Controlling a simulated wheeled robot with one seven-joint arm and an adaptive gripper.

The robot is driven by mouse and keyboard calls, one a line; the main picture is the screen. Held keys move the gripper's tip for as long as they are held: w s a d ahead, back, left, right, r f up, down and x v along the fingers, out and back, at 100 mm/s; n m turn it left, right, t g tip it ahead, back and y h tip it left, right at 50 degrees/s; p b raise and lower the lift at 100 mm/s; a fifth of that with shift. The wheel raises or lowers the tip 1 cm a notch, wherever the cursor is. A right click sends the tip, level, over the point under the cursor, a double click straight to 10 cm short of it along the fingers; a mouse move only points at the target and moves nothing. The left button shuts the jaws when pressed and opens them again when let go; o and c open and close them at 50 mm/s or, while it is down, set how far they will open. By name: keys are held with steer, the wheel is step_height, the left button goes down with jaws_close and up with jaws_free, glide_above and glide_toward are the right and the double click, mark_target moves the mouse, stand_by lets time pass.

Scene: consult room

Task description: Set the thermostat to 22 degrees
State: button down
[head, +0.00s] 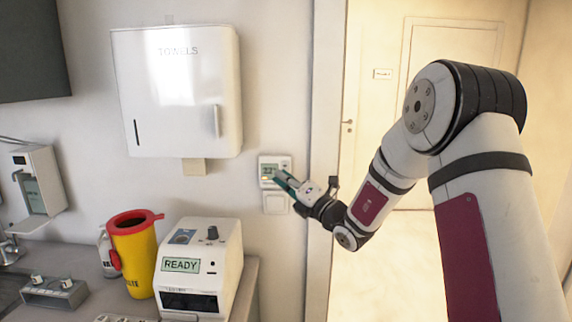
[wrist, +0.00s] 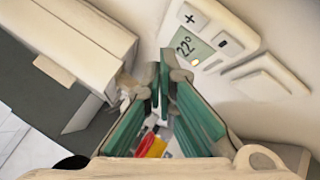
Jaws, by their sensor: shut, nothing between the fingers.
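The thermostat (head: 267,161) is a small white unit on the wall, left of the door frame. It is also large at the upper right of the wrist view (wrist: 212,28), where its screen (wrist: 187,43) reads 22°. A plus button (wrist: 190,18) and a minus button (wrist: 223,43) show beside the screen, with a small orange light near its lower edge. My gripper (head: 279,176) is shut and empty, its fingertips close to the thermostat's lower part. In the wrist view its green-padded fingers (wrist: 166,78) end beside the thermostat; I cannot tell whether they touch it.
A white switch plate (head: 275,203) sits just below the thermostat. A towel dispenser (head: 178,90) hangs at its upper left. A counter holds a machine reading READY (head: 200,262) and a yellow bin with a red rim (head: 135,255). A doorway opens at the right.

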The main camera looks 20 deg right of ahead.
steer(key=shift+s+a+p, duration=0.2)
steer(key=shift+s+p, duration=0.05)
steer(key=shift+s, duration=0.25)
steer(key=shift+s+a+p, duration=0.15)
steer(key=shift+s+p, duration=0.05)
steer(key=shift+s, duration=0.3)
steer(key=s+a+r+n+g+y, duration=0.3)
steer(key=s+a+n+g, duration=0.3)
steer(key=s+a+n, duration=0.25)
steer(key=s+a+r+n+g+y, duration=0.2)
steer(key=s+a+n+g+y, duration=0.1)
steer(key=s+a+n+g, duration=0.5)
steer(key=s+f+n+g+h, duration=0.2)
steer(key=s+n+h, duration=0.2)
steer(key=s+n, duration=0.8)
steer(key=s+d+f+n+t+h, duration=0.1)
steer(key=s+d+n+t+h, duration=0.2)
steer(key=s+d+n+h, duration=0.8)
steer(key=s+d+n, duration=0.3)
steer(key=d, duration=0.3)
steer(key=shift+d+f, duration=0.2)
steer(key=shift+f, duration=0.2)
